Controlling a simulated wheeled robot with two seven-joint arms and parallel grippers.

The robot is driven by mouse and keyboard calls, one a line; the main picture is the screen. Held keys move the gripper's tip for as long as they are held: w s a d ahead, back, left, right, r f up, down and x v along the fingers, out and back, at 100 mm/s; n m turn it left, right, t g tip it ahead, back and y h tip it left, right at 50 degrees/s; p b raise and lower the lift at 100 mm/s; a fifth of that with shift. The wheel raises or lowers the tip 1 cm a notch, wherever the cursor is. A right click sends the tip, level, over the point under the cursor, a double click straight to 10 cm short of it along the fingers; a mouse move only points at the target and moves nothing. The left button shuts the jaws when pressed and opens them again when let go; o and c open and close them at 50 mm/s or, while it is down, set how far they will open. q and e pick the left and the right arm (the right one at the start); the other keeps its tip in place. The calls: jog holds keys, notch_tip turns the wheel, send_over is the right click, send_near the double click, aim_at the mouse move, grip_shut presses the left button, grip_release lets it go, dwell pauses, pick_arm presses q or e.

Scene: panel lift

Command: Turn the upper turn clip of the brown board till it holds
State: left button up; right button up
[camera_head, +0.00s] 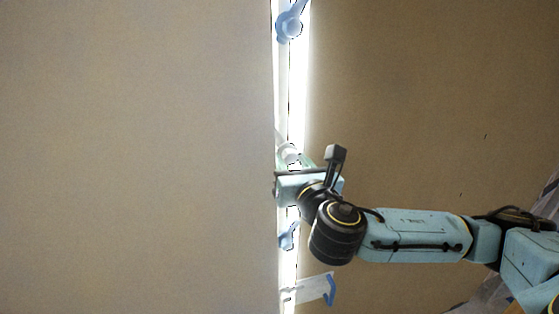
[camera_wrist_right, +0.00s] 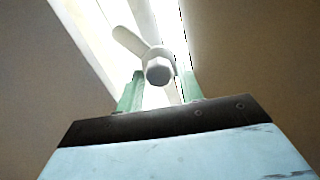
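A pale turn clip (camera_head: 288,153) sits on the bright strip between the two large panels, just beyond my right gripper. In the right wrist view the clip (camera_wrist_right: 158,70) has a hexagonal hub and a wing pointing up and left. My right gripper (camera_head: 291,164) is at this clip. In the wrist view its two green fingers (camera_wrist_right: 160,90) stand apart, one on each side below the hub; contact cannot be told. A brown board (camera_head: 430,100) fills the right of the head view. My left gripper is not in view.
A greyish-beige panel (camera_head: 140,150) fills the left. A blue turn clip (camera_head: 290,25) is at the top of the strip and another blue one (camera_head: 287,238) lies below my gripper. A pale piece with a blue handle (camera_head: 331,289) is near the bottom.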

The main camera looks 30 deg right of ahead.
jog(key=shift+w+d, duration=0.1)
jog(key=shift+w, duration=0.2)
jog(key=shift+s, duration=0.1)
jog(key=shift+c, duration=0.7)
jog(key=c, duration=0.6)
jog(key=shift+o, duration=0.2)
